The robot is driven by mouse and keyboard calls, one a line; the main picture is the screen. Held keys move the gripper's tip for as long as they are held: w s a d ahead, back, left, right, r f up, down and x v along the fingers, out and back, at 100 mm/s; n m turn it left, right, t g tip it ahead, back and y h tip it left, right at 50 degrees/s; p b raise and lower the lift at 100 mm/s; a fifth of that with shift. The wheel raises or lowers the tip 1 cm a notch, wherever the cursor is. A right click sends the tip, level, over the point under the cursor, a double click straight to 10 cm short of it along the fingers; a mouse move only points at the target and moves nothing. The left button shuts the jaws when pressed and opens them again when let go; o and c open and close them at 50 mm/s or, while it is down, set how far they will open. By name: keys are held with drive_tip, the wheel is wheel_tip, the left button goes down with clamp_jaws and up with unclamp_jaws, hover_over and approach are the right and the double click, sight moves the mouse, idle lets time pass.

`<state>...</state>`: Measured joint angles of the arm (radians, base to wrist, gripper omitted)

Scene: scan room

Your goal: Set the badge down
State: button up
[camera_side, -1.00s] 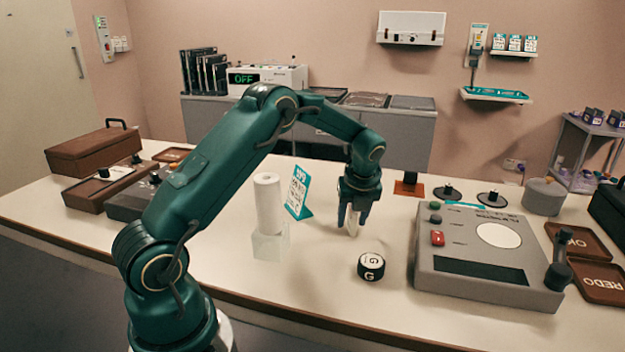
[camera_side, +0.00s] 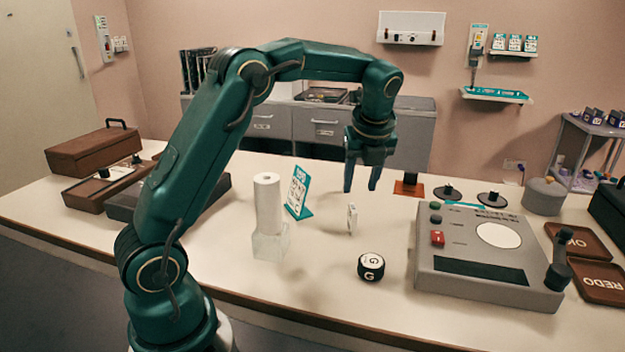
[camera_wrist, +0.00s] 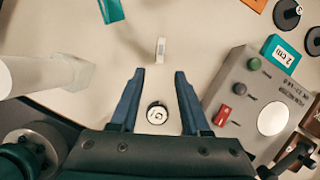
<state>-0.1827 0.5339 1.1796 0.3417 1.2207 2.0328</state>
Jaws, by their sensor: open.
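The badge (camera_side: 352,219), a small thin white piece, stands on its edge on the table, apart from everything around it. In the wrist view the badge (camera_wrist: 160,50) lies just beyond my fingertips. My gripper (camera_side: 361,190) is open and empty above and slightly behind it, fingers pointing down. In the wrist view my gripper (camera_wrist: 160,72) shows two spread dark blue fingers with nothing between their tips.
A black-and-white round "G" piece (camera_side: 371,266) sits in front of the badge. A grey control box (camera_side: 470,268) is to the right. A white roll on a clear block (camera_side: 270,243) and a teal sign (camera_side: 298,193) stand to the left. Table between is clear.

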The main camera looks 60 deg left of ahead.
drive_tip(key=s+d+n+t+h, duration=0.2)
drive_tip(key=s+d+n, duration=0.5)
drive_tip(key=s+n, duration=0.3)
drive_tip(key=s+d+r+n+t+h, duration=0.1)
drive_tip(key=s+d+n+h, duration=0.1)
drive_tip(key=s+d+n, duration=0.4)
drive_tip(key=s+n, duration=0.4)
drive_tip(key=n, duration=0.2)
drive_tip(key=shift+s+d+r+t, duration=0.2)
drive_tip(key=shift+d+t, duration=0.2)
